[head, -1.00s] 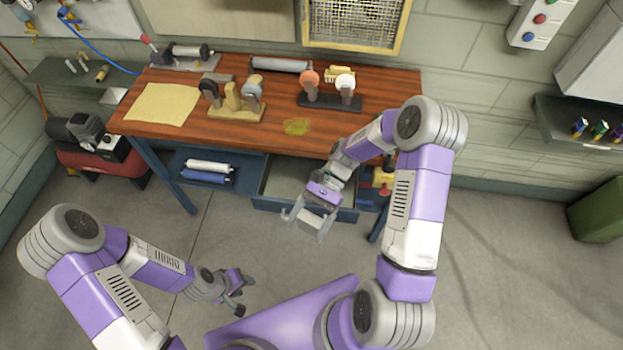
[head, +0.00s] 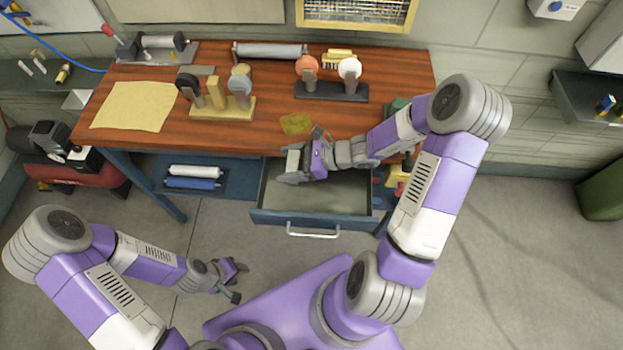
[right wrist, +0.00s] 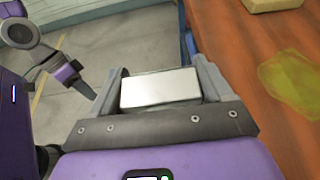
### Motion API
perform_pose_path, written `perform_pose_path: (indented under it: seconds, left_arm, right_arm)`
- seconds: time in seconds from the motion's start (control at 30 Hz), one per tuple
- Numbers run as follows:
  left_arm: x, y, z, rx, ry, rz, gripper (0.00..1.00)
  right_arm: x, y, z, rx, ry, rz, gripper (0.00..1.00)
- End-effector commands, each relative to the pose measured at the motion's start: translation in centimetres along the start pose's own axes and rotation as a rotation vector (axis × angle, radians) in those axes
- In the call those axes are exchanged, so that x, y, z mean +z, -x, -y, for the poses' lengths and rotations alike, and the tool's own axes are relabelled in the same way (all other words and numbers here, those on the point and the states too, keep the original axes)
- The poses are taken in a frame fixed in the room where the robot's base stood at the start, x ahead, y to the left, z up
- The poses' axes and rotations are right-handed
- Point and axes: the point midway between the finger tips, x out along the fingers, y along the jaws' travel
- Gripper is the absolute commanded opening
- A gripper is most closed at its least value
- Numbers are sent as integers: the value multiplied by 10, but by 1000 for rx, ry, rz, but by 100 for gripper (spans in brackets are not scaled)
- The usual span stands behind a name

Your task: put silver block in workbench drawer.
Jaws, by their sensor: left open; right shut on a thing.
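The silver block (right wrist: 160,88) is a plain bright rectangular block held between the fingers of my right gripper (right wrist: 164,86) in the right wrist view. In the head view, my right gripper (head: 291,164) is by the workbench's front edge, over the back left part of the open drawer (head: 345,196). The block is hard to make out there. The drawer is pulled out, its visible floor is bare, and its bar handle (head: 313,234) faces me. My left gripper (head: 238,281) is open and empty, low over the floor, left of and nearer than the drawer.
The wooden workbench (head: 270,128) carries a yellow cloth (head: 135,106), a tool stand (head: 222,112), a dark rack (head: 331,91) and a yellowish patch (head: 295,124). A shelf with white and blue rolls (head: 193,184) is left of the drawer. The floor in front is clear.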

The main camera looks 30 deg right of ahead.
Motion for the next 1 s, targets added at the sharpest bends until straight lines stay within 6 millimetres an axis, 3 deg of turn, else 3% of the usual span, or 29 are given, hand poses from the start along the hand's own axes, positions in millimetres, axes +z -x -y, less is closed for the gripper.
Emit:
perform_pose_path:
  seconds: [0.4, 0.63, 0.8, 1.0]
  left_arm:
    - [-1, -23, 8, 0, 0, -1, 43]
    - [-2, -27, 10, 0, 0, -1, 43]
    - [-2, -34, 13, 0, 0, -1, 43]
    - [-2, -34, 12, 0, 0, -1, 43]
  right_arm:
    - [-57, -24, 0, 1, -2, 3, 27]
    - [-73, -31, 0, 1, 0, 3, 27]
    - [-96, -41, 0, 1, -1, 3, 27]
    - [-98, -42, 0, 0, 2, 3, 27]
